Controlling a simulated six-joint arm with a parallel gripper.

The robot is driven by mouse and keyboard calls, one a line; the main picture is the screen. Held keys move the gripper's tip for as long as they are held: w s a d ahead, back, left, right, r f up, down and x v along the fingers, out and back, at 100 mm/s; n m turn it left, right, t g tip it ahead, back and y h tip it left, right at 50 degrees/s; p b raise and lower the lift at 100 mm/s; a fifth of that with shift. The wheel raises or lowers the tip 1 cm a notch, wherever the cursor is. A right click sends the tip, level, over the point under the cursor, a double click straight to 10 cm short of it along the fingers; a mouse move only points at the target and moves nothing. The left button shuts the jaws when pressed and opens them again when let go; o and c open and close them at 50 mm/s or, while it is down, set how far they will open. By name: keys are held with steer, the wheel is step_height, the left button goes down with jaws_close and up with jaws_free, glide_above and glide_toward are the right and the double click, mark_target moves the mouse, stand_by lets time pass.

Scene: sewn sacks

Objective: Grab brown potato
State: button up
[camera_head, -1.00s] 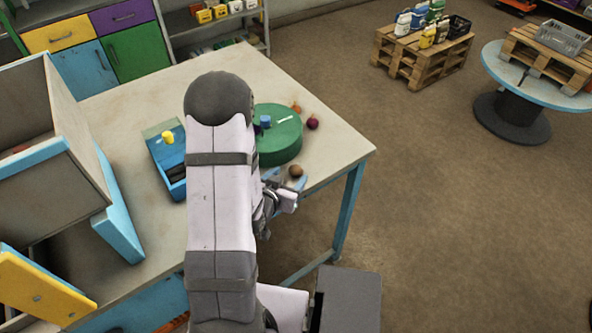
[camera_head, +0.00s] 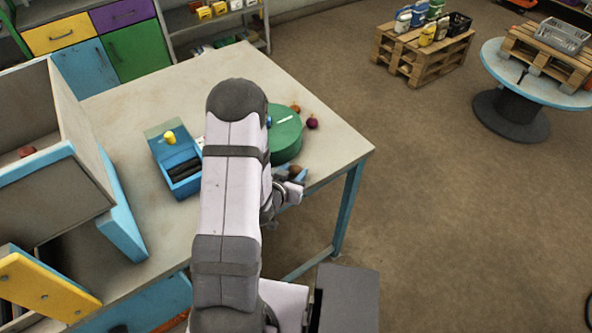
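The brown potato (camera_head: 295,171) lies near the right front edge of the table, just in front of the green round object. My gripper (camera_head: 292,176) is right at it, with light-blue fingertips on its near side, left and right. The potato's lower part is hidden by the fingers. I cannot tell whether the fingers press on it or stand slightly apart from it. My arm hides part of the table and the left part of the green object.
A green round object (camera_head: 287,138) stands behind the potato, with a purple onion (camera_head: 312,123) and an orange-brown item (camera_head: 295,108) beyond it. A blue box (camera_head: 183,187) with a yellow object (camera_head: 169,138) is left of my arm. The table (camera_head: 330,150) is clear at right.

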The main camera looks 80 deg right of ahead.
mark_target(293, 173)
steer(key=shift+r, duration=0.1)
stand_by(0.3)
step_height(293, 173, up, 10)
steer(key=b, duration=0.1)
stand_by(0.8)
steer(key=shift+w, duration=0.1)
